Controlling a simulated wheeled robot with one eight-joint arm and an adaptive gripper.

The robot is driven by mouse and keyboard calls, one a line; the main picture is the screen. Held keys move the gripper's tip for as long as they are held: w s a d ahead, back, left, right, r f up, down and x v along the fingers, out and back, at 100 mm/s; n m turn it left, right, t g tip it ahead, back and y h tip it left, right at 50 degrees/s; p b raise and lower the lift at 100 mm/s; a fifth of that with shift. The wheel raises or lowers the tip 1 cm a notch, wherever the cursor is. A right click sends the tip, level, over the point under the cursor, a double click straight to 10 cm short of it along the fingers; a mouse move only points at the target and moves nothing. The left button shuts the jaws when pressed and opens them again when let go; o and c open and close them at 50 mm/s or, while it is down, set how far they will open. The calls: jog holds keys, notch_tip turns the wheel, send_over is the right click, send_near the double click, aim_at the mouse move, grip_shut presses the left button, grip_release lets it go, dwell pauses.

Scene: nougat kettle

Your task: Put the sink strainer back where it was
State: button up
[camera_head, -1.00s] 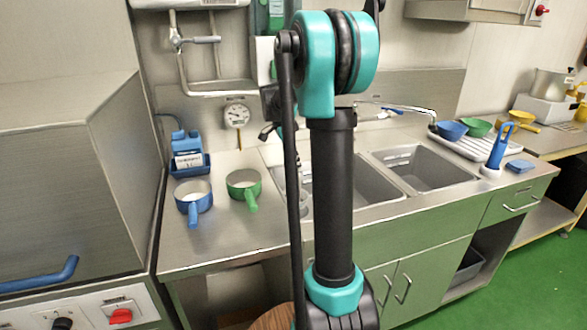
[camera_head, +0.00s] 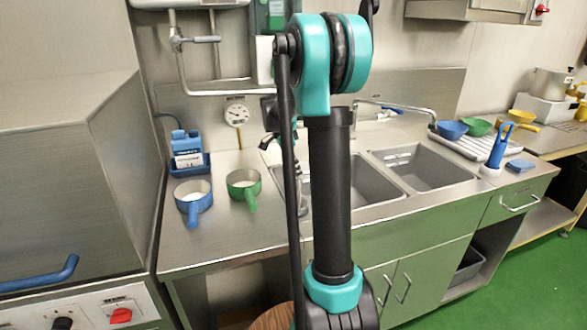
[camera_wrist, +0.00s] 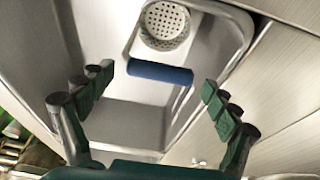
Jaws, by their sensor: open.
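In the wrist view a round, perforated light-metal strainer (camera_wrist: 165,24) shows at the top, inside a steel sink basin (camera_wrist: 120,125). A blue bar-shaped grip (camera_wrist: 160,73) lies below it in the picture, with thin metal wire at its right end. I cannot tell how the grip joins the strainer. My gripper (camera_wrist: 157,82) is open, with one finger pair to the left of the blue grip and one to the right. Nothing is clearly held between them. In the head view my arm hides the gripper and part of the left sink basin; the strainer cannot be made out.
Left of the sink stand a blue pan (camera_head: 194,197), a green pan (camera_head: 243,184) and a blue bottle (camera_head: 187,145). The right basin (camera_head: 422,166) looks empty. A tap (camera_head: 395,107) is behind the basins. Bowls sit on the drainboard (camera_head: 472,145) at right.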

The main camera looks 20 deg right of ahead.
jog(key=v, duration=1.2)
jog(key=shift+r, duration=0.15)
